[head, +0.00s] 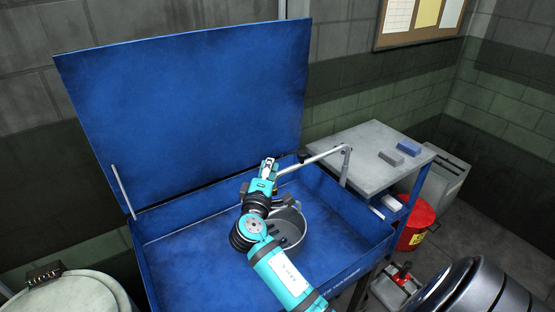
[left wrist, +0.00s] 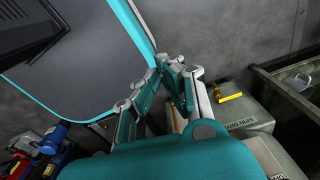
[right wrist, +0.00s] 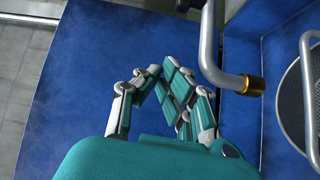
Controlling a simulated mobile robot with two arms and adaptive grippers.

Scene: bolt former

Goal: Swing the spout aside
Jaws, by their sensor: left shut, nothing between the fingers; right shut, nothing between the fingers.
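The spout (head: 322,155) is a bent silver pipe. In the head view it reaches left from the right rear of the blue wash basin (head: 165,222), and its far end is partly hidden by my right gripper (head: 268,163). In the right wrist view the spout (right wrist: 207,45) bends to a brass-coloured tip, right of my right gripper's fingers (right wrist: 162,72). These fingers are closed and empty; a narrow gap to the pipe shows in that view, contact cannot be told. My left gripper (left wrist: 172,62) shows only in the left wrist view, closed and empty, away from the basin.
A round grey bucket (head: 298,216) stands in the basin, partly behind my right arm. The blue lid (head: 190,100) stands open behind. A grey side table (head: 365,160) with two small blocks and a red bin (head: 417,222) are at the right. A drum (head: 70,295) stands lower left.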

